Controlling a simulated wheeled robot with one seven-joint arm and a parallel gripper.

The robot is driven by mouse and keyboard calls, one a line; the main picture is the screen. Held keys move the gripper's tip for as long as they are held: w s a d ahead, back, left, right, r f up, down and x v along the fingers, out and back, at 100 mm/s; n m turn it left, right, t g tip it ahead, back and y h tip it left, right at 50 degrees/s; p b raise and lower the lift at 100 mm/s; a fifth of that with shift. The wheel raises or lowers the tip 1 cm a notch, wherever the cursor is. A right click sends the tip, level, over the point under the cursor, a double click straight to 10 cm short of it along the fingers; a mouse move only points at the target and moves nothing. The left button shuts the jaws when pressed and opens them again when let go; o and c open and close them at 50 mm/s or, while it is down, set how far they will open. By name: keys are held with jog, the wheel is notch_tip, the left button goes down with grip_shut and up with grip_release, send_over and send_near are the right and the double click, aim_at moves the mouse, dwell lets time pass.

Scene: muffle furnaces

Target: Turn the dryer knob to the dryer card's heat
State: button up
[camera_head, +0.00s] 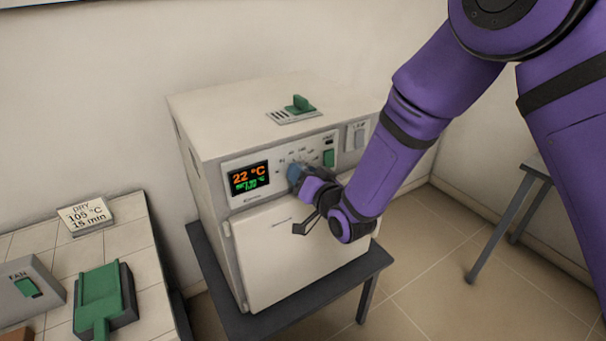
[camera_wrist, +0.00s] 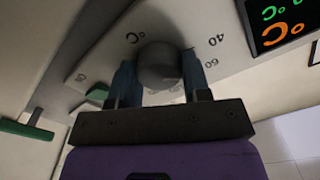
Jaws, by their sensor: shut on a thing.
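The dryer is a white box (camera_head: 282,259) on a dark stand, with a front panel across its upper part. Its display (camera_head: 249,179) reads 22 °C in orange, with smaller green text below. The knob (camera_wrist: 158,66) is dark and round in the wrist view, with 40, 60 and other marks around it. My gripper (camera_wrist: 158,88) is shut on the knob, one finger on each side. In the head view the knob (camera_head: 295,173) is partly hidden by my gripper. The dryer card (camera_head: 86,215) reads DRY, 105 °C, 15 min. I cannot tell which mark the knob points to.
A green switch (camera_head: 328,158) sits on the panel, right of the knob. A green slider (camera_head: 299,104) is on the dryer's top. A FAN switch box (camera_head: 27,290) and a green tray-like piece (camera_head: 99,296) are on the tiled bench at left.

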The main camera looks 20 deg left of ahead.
jog(key=m, duration=1.2)
jog(key=shift+f+m, duration=0.15)
jog(key=shift+m, duration=0.25)
dwell(0.3)
jog(key=o, duration=0.9)
jog(key=shift+d, duration=0.15)
jog(key=v, duration=1)
jog(key=shift+s+d, duration=0.15)
jog(key=shift+s, duration=0.2)
